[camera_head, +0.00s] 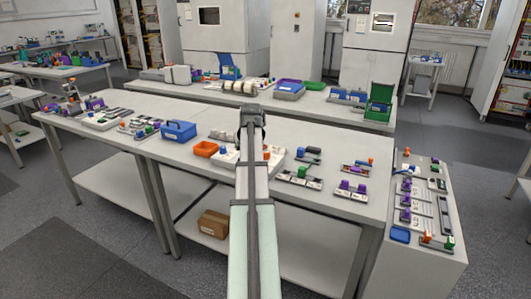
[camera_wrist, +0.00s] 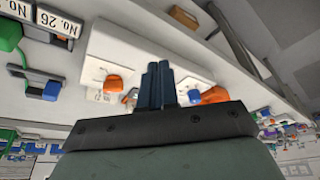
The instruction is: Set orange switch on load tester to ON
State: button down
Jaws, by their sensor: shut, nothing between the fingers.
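A white panel (camera_wrist: 140,50), likely the load tester, fills the middle of the wrist view. An orange switch (camera_wrist: 113,83) sits on it, left of my fingers, with a small white label beside it. I cannot read whether it is at ON. My gripper (camera_wrist: 158,84) is shut and empty, its dark fingers over the panel and apart from the orange switch in the picture. A blue part and an orange part (camera_wrist: 214,95) show right of the fingers. In the head view my gripper (camera_head: 252,112) and arm hide much of the white panel (camera_head: 226,158); an orange part (camera_head: 266,153) shows beside the arm.
An orange tray (camera_head: 206,148) and a blue toolbox (camera_head: 179,131) stand left of the arm. Small boards with green and purple parts (camera_head: 300,175) lie to the right. In the wrist view, number plates (camera_wrist: 58,24) and a blue switch (camera_wrist: 47,90) lie at left.

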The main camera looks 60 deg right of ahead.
aim_at(267, 153)
jog(key=s+d+r, duration=0.5)
jog(key=s, duration=0.2)
jog(key=shift+s+r+m+h, duration=0.2)
jog(key=shift+r+m+h, duration=0.1)
jog(key=shift+m, duration=0.1)
jog(key=shift+f, duration=0.1)
jog(key=x, duration=0.9)
jog(key=shift+w+d+f, duration=0.1)
jog(key=shift+w+f, duration=0.05)
jog(key=shift+f, duration=0.1)
jog(key=shift+w+d+f, duration=0.15)
jog(key=shift+w+d, duration=0.55)
jog(key=shift+d, duration=0.25)
jog(key=shift+w+d, duration=0.6)
jog(key=shift+d, duration=0.05)
